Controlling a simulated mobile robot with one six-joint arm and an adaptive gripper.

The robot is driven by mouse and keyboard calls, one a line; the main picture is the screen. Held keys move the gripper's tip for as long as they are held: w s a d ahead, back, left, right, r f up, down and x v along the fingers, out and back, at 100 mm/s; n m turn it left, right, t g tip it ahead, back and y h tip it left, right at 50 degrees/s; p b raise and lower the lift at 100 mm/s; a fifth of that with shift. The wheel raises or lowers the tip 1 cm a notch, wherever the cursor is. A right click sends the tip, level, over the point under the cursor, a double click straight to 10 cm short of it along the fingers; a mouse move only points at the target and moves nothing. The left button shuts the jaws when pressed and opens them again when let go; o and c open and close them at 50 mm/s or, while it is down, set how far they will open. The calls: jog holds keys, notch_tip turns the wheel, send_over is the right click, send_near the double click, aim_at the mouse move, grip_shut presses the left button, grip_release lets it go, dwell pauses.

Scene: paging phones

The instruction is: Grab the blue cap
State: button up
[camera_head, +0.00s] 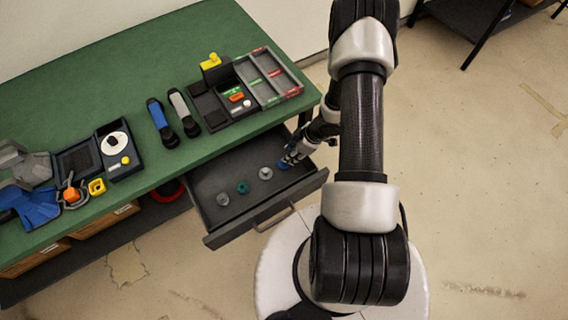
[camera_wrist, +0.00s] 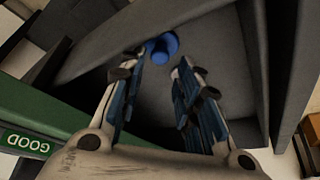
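The blue cap (camera_wrist: 162,47) lies in the open grey drawer (camera_head: 206,222). In the wrist view it is just past my fingertips, near the left finger. In the head view the blue cap (camera_head: 284,165) is at the drawer's right end, partly covered by my gripper (camera_head: 291,158). My gripper (camera_wrist: 158,68) is open, with a clear gap between its blue-padded fingers and nothing held. I cannot tell whether the left fingertip touches the cap.
A teal cap (camera_head: 243,187) and two grey caps (camera_head: 222,199) (camera_head: 265,173) lie left of the blue one in the drawer. Drawer walls stand close around my gripper. The green workbench (camera_head: 150,55) above holds handsets, a parts tray (camera_head: 268,77) and phone bases.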

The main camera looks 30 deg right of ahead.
jog(key=b+x, duration=0.2)
jog(key=x, duration=0.3)
jog(key=shift+f, duration=0.3)
jog(key=shift+r, duration=0.1)
jog(key=shift+c, duration=0.3)
jog(key=c, duration=0.6)
jog(key=shift+r, duration=0.15)
